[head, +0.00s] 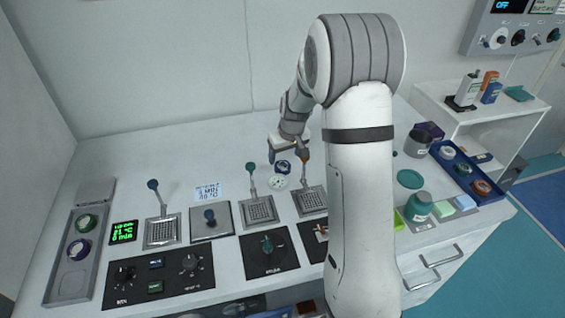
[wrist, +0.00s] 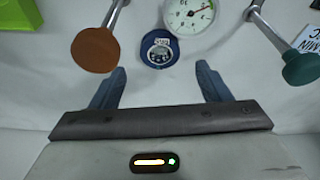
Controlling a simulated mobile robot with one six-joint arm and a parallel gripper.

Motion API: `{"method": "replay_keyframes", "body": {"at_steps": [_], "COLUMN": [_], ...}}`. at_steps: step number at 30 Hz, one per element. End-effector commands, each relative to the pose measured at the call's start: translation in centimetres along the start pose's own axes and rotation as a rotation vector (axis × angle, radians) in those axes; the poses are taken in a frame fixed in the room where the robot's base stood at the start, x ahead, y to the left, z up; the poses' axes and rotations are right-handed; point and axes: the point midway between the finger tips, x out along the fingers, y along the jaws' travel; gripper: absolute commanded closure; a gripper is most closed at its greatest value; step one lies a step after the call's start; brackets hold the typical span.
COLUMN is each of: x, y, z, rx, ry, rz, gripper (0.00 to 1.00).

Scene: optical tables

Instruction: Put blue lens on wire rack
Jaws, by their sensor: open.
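A round blue lens (head: 283,167) with a pale label lies on the white bench top near the back wall, beside a white dial gauge (head: 278,182). In the wrist view the blue lens (wrist: 160,48) sits just beyond the fingertips, roughly centred between them. My gripper (head: 287,152) is open and empty close to the lens, also seen in the wrist view (wrist: 160,78). I cannot make out a wire rack for certain; my arm hides part of the bench.
An orange-tipped lever (wrist: 95,49) and a green-tipped lever (wrist: 302,69) stand either side of the lens. A grey tray (head: 71,288) with round parts is at far left. A blue tray (head: 466,178) with several round parts is at right.

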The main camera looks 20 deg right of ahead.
Motion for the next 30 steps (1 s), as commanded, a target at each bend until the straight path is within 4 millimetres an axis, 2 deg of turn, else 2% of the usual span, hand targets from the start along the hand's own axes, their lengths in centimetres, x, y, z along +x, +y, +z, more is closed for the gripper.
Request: {"method": "replay_keyframes", "body": {"at_steps": [3, 6, 13, 17, 20, 23, 30], "x": [-2.7, -4.4, -6.8, -8.8, -11.4, -14.2, -19.3], "y": [0.0, 0.0, -0.1, -0.8, -2.0, -3.5, -6.6], "z": [0.0, 0.0, 0.1, 1.3, 3.3, 6.3, 14.3], "rx": [0.000, 0.001, 0.001, 0.010, 0.028, 0.049, 0.111], "ry": [0.005, 0.002, 0.001, 0.001, 0.001, -0.001, -0.006], "rz": [0.002, 0.001, 0.001, 0.003, 0.006, 0.012, 0.028], "gripper": [0.30, 0.30, 0.30, 0.30, 0.30, 0.30, 0.30]}}
